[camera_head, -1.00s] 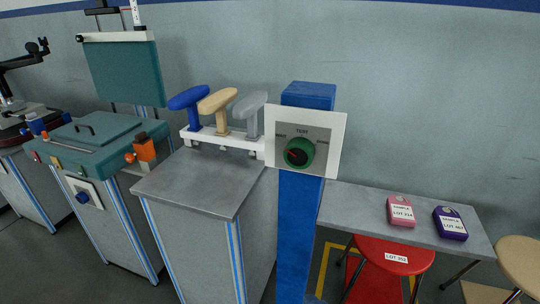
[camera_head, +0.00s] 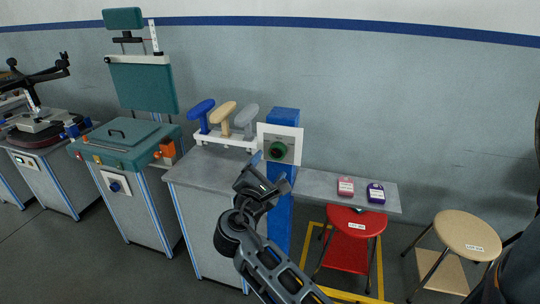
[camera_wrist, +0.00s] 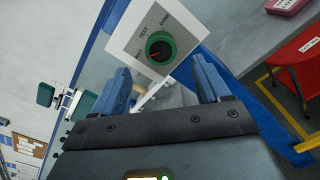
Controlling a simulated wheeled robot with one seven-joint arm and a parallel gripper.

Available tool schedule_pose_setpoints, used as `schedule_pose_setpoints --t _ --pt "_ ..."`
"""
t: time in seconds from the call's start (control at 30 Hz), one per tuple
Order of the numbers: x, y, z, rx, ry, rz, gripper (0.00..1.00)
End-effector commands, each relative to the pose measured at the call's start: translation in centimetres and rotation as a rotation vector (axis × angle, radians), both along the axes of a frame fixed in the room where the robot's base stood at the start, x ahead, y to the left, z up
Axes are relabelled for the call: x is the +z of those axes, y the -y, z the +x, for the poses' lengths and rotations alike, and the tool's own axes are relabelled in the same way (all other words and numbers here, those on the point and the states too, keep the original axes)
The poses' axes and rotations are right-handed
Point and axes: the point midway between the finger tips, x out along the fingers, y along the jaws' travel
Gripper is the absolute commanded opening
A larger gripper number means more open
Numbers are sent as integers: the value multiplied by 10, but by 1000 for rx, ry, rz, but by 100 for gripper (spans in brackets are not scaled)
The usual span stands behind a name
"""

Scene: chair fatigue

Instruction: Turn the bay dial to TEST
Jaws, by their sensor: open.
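The bay dial (camera_head: 278,150) is a green ring with a dark knob on a white plate (camera_head: 293,135), fixed to a blue post (camera_head: 286,112). In the wrist view the dial (camera_wrist: 160,47) shows a red pointer aimed at the left-hand label, which is too small to read surely. TEST is the middle label and DONE is on the other side. My gripper (camera_head: 270,169) is open and empty, just in front of and below the plate. In the wrist view its blue fingers (camera_wrist: 160,66) are apart, with the dial beyond the gap, not touched.
A grey cabinet (camera_head: 210,168) with blue, tan and grey armrests stands left of the post. A shelf (camera_head: 318,185) with pink (camera_head: 345,186) and purple (camera_head: 376,193) sample blocks is right. Red (camera_head: 355,222) and beige (camera_head: 468,232) stools stand below. Open floor lies in front.

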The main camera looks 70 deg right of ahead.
Motion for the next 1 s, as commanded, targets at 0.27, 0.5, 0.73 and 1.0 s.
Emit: schedule_pose_setpoints --t 0.27,0.5,0.73,1.0 --pt "1 43 2 -2 2 1 76" --pt "-1 64 4 1 2 2 76" --pt "-1 66 5 2 2 2 76" --pt "-1 66 5 3 3 3 56"
